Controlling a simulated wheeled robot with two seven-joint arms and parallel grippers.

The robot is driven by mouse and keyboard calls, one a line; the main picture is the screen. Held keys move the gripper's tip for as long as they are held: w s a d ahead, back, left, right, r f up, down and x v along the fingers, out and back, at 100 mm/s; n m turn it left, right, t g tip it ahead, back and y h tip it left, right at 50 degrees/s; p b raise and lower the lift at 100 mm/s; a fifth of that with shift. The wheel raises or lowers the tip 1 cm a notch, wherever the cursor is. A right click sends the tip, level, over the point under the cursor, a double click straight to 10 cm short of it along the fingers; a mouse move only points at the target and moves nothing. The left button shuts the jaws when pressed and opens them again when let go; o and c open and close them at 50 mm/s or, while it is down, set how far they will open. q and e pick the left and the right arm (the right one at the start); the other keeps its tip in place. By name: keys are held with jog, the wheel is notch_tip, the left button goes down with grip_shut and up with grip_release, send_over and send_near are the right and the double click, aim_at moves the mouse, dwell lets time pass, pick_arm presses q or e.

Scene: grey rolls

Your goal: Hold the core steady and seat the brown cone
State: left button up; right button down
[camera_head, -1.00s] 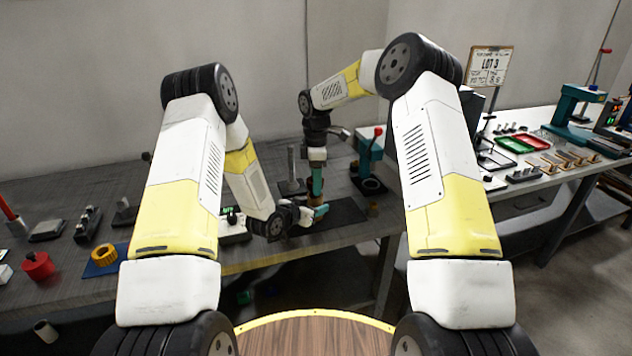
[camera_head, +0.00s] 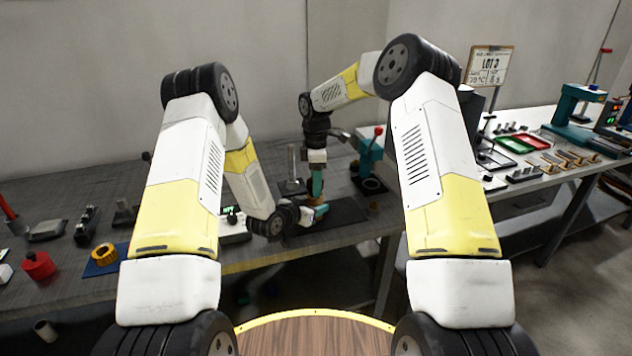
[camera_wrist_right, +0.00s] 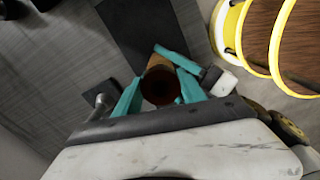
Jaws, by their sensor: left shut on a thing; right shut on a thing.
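The brown cone (camera_wrist_right: 160,84) is between the teal fingers of my right gripper (camera_wrist_right: 160,92) in the right wrist view, with its dark open end facing the camera. My right gripper (camera_head: 316,198) points down over the dark mat (camera_head: 345,212) in the head view, shut on the cone. My left gripper (camera_head: 319,209) comes in low from the left, just below the right one. One of its teal fingers (camera_wrist_right: 176,58) shows beside the cone's far end in the right wrist view. The core in its grip is hidden, so I cannot tell how cone and core meet.
A teal press with a red-knobbed lever (camera_head: 371,155) stands right behind the grippers. A small brown piece (camera_head: 374,207) is at the mat's right end. A metal post on a base (camera_head: 291,170) stands behind. A yellow-orange ring (camera_head: 105,254) lies on a blue mat at left.

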jog(key=shift+f, duration=0.5)
jog(key=c, duration=0.6)
grip_release()
jog(key=shift+f, duration=0.1)
notch_tip(320, 180, up, 12)
